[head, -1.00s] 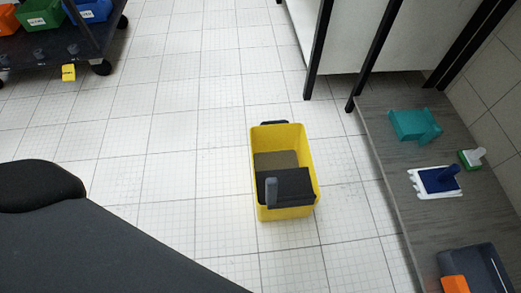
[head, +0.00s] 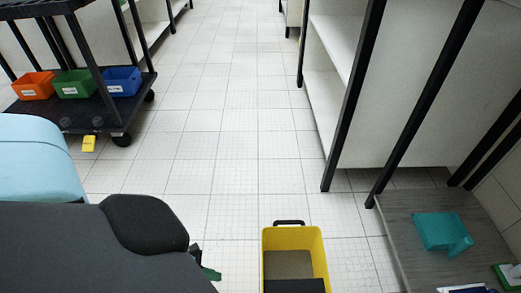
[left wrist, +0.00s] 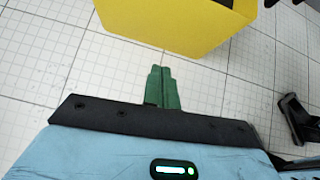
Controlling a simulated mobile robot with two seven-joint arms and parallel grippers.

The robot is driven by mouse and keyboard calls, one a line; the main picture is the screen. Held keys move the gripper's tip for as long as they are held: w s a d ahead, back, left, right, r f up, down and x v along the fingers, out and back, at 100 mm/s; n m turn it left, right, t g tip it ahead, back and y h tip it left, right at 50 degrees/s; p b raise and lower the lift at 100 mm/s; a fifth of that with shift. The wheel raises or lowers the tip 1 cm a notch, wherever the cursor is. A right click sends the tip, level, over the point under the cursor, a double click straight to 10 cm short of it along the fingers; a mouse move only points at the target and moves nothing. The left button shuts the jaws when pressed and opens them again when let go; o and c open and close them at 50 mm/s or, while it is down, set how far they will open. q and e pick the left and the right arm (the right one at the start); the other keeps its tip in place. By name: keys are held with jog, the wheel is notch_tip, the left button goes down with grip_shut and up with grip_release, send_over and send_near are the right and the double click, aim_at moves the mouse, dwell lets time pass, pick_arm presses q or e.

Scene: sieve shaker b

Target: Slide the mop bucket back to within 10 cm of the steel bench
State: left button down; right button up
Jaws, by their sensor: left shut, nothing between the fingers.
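The yellow mop bucket (head: 316,259) stands on the tiled floor at the bottom of the head view, with a black handle (head: 289,223) at its far end. Its near part is cut off by the picture edge. My left gripper (head: 211,273) is low and left of the bucket, partly hidden by my arm. In the left wrist view its green fingers (left wrist: 162,72) are together and empty, pointing toward the bucket's yellow wall (left wrist: 175,25), with floor showing between. A black-framed unit with white panels (head: 400,100) stands right of the bucket; I cannot tell whether it is the steel bench.
A low grey surface (head: 400,225) at the right holds a teal item (head: 441,231). A black cart (head: 105,110) with orange, green and blue bins stands at the left, with a yellow tag near its caster. The floor between is clear.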

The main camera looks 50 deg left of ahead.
pick_arm(q)
jog(key=w+d+f+m+b, duration=0.1)
jog(key=w+d+f+b, duration=0.4)
jog(key=w, duration=0.4)
notch_tip(320, 180, down, 2)
jog(key=shift+w+d+f, duration=0.1)
jog(key=shift+w+d, duration=0.05)
jog(key=shift+d, duration=0.7)
jog(key=shift+d, duration=0.1)
